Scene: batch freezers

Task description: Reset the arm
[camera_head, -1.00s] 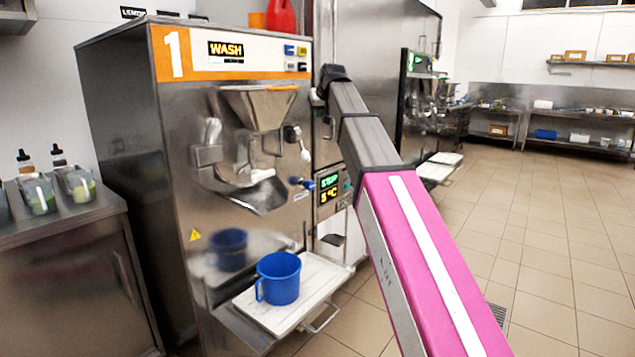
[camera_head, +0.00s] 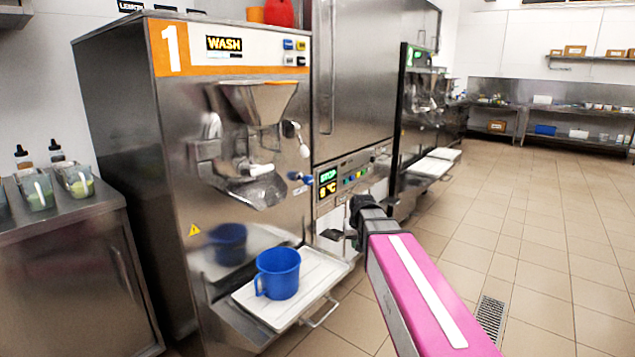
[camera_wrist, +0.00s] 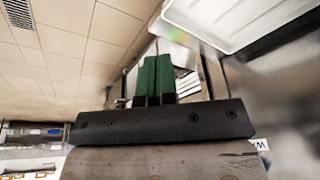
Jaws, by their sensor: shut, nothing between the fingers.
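My arm (camera_head: 425,292), with a pink cover and a white stripe, reaches forward at the lower right of the head view. Its dark end is low in front of the machines, right of the blue mug. In the wrist view my gripper (camera_wrist: 155,78) shows two green fingertips pressed together with nothing between them. The fingers themselves are hard to make out in the head view.
Machine 1 (camera_head: 190,130) stands at left, with a blue mug (camera_head: 278,273) on its white tray (camera_head: 262,313). A steel cabinet (camera_head: 352,80) and another machine (camera_head: 418,130) stand behind. A counter (camera_head: 60,225) is at far left. Tiled floor (camera_head: 540,250) at right is clear.

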